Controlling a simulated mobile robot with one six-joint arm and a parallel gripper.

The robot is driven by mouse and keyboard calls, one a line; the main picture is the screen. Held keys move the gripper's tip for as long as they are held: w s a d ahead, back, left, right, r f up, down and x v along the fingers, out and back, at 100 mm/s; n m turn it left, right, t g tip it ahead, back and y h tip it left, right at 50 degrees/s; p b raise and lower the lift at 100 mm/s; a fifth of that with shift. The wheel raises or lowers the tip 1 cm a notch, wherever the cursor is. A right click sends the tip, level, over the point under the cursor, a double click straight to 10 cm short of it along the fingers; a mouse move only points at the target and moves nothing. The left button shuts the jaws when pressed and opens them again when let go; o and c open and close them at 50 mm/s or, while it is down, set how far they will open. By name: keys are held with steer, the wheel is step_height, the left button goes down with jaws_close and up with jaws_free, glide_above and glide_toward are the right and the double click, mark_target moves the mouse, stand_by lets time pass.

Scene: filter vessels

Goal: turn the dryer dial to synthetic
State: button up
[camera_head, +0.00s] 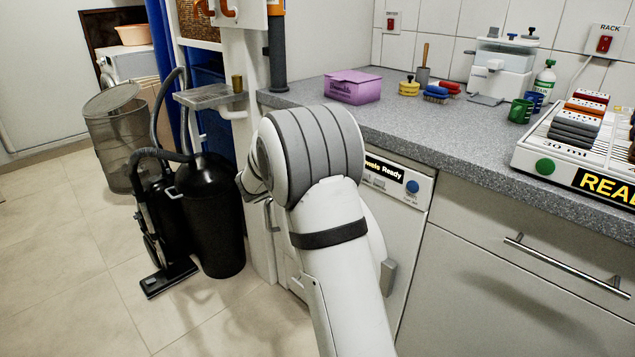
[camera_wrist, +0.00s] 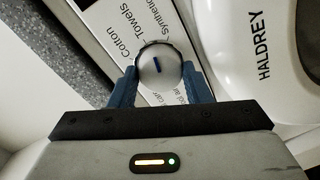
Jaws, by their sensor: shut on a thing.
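The dryer (camera_head: 403,223) is a white front under the grey counter, partly behind my arm. In the wrist view, the round pale dial (camera_wrist: 158,82) has a dark blue mark that points roughly toward the "Towels" label. The labels "Cotton", "Towels" and "Synthetic" (camera_wrist: 143,20) are printed around it; further text is partly covered. My gripper (camera_wrist: 159,80) is shut on the dial, one blue finger on each side. The gripper and dial are hidden behind my arm in the head view.
A white rounded part marked "HALDREY" (camera_wrist: 240,50) lies close right of my gripper in the wrist view. The counter (camera_head: 440,135) above carries a purple box (camera_head: 352,87) and a white rack (camera_head: 545,150). A black vacuum cleaner (camera_head: 165,220) stands on the floor at left.

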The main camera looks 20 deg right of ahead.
steer(key=shift+s+d+f+m+b, duration=0.1)
steer(key=shift+m+b, duration=1.45)
steer(key=shift+b, duration=0.5)
steer(key=shift+s+d+m+b, duration=0.1)
steer(key=shift+m+b, duration=1.45)
steer(key=shift+b, duration=0.45)
steer(key=o, duration=1)
steer(key=shift+w+a, duration=0.1)
steer(key=p+v, duration=0.2)
steer(key=v, duration=0.5)
steer(key=shift+s+a, duration=0.2)
steer(key=shift+a, duration=0.15)
